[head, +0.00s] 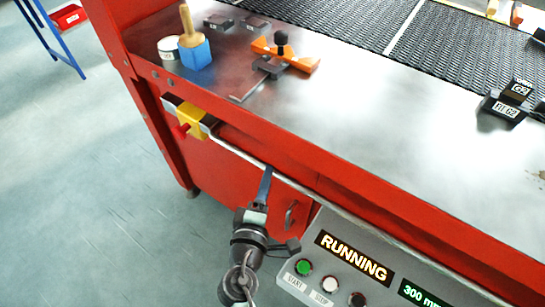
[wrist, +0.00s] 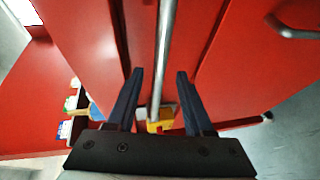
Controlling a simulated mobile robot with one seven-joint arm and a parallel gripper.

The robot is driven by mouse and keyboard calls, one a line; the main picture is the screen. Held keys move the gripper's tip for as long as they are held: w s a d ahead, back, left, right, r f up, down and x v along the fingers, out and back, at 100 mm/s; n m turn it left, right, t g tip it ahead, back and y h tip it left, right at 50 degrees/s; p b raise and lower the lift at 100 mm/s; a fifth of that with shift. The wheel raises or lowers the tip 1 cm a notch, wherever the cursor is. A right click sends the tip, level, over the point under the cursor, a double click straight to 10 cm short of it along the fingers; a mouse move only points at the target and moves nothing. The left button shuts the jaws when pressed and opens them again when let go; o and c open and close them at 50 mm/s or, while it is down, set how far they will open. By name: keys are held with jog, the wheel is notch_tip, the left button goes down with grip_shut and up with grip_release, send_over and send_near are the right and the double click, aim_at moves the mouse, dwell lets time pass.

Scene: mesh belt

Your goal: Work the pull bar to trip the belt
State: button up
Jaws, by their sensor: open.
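The pull bar (head: 340,205) is a thin silver rod along the red front of the belt machine. Its left end meets a yellow switch box (head: 190,113) with a red knob. The bar (wrist: 167,40) also shows in the wrist view, running down the picture to the yellow box (wrist: 158,124). My gripper (head: 268,172) is at the bar in the head view. Its dark fingers (wrist: 159,74) are open, one to each side of the bar as the wrist view shows it. I see no contact, and the depth between fingers and bar is hard to tell.
A control panel (head: 330,262) reading RUNNING, with several buttons, sits right of my gripper below the bar. A cabinet handle (head: 290,215) is close by. The steel top (head: 350,110) holds a blue block, an orange part and labelled blocks. Open floor (head: 90,200) lies left.

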jog(key=x, duration=0.7)
jog(key=shift+w, duration=0.15)
grip_shut()
dwell(1.2)
